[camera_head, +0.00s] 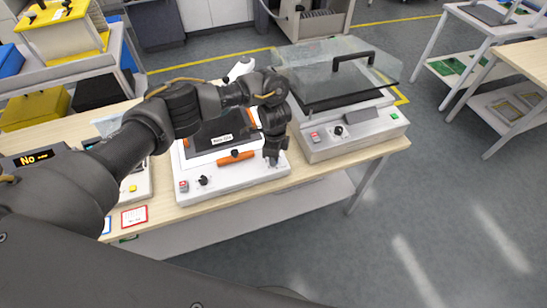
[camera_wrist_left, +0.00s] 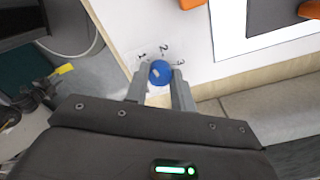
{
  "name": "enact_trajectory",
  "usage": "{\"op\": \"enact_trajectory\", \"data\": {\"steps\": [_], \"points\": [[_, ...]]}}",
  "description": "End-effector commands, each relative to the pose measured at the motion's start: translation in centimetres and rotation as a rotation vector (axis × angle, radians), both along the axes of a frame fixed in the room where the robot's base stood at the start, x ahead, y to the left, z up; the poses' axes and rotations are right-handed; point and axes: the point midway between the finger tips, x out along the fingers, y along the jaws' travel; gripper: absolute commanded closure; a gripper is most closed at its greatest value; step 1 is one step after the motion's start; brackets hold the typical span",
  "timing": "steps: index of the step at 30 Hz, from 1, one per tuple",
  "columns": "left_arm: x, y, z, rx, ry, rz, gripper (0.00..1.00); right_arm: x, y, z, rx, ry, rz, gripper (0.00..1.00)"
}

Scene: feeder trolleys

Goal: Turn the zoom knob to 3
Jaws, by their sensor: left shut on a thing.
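The zoom knob (camera_wrist_left: 161,71) is blue and round, with a small pale mark on its top. It sits on a white panel with the printed numbers 1, 2 and 3 around its far side, 1 at left and 3 at right. I cannot tell for sure which number the mark faces. My left gripper (camera_head: 272,159) points down at the right front corner of the white device (camera_head: 232,189). In the left wrist view its two fingers stand on either side of the knob, shut on it. In the head view the gripper hides the knob. My right gripper is not in view.
The device has an orange handle (camera_head: 236,158) and a black knob (camera_head: 203,181) on its front. To the right stands a machine with a clear lid (camera_head: 335,75). A display box (camera_head: 45,157) is at left. The wooden table's front edge (camera_head: 340,163) is close by.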

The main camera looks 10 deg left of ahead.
Motion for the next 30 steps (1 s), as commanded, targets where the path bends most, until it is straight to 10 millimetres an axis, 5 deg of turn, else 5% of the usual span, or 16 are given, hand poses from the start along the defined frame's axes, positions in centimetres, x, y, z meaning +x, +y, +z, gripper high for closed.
{"op": "enact_trajectory", "data": {"steps": [30], "points": [[0.0, -0.1, -0.2, -0.003, 0.000, -0.968, 0.98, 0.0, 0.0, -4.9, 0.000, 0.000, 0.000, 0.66]]}}
